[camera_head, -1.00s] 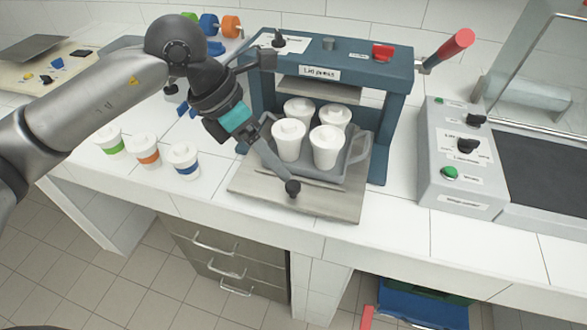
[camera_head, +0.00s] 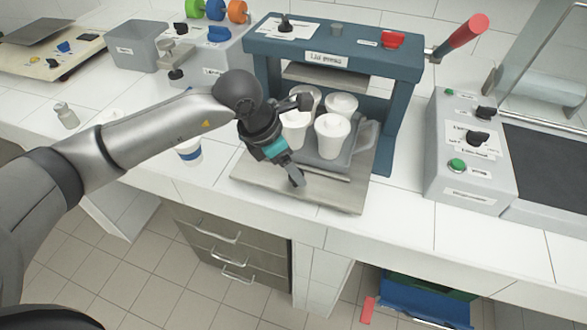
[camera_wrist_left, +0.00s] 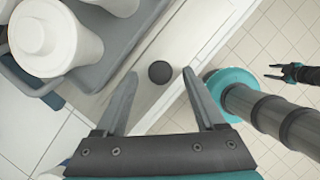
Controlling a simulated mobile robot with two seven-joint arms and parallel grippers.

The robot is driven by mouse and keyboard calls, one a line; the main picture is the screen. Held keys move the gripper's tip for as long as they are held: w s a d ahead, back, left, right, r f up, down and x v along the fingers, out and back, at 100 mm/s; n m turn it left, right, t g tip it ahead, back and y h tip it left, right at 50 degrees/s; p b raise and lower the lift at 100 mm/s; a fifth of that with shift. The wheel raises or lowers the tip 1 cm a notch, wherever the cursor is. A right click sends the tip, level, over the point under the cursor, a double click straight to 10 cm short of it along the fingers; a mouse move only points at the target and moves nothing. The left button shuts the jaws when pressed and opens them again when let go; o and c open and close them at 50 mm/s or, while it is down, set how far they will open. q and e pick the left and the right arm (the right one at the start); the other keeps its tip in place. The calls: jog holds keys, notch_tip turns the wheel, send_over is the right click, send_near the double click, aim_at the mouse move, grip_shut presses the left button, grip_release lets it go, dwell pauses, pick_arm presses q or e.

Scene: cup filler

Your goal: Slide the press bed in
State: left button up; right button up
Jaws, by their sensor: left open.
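The press bed (camera_head: 345,196) is a flat grey plate that sticks out in front of the blue lid press (camera_head: 405,75). On it sits a grey tray (camera_head: 366,140) with several white lidded cups. My left gripper (camera_head: 297,179) is above the bed's front edge, pointing down and open. In the left wrist view, the bed's round dark knob (camera_wrist_left: 160,72) shows in the gap between the open fingertips (camera_wrist_left: 159,75), with no contact visible. In the head view the gripper hides the knob. My right gripper (camera_wrist_left: 273,71) shows small at the right of the wrist view, fingers apart and empty.
A blue-banded cup (camera_head: 189,152) stands on the white counter left of the bed, partly behind my left arm. A grey control box (camera_head: 462,160) stands right of the press. The press lever has a red handle (camera_head: 465,34). The counter's front edge runs just before the bed.

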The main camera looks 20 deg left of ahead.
pick_arm(q)
jog(key=shift+x, duration=0.75)
jog(key=shift+c, duration=0.3)
grip_shut()
dwell(0.6)
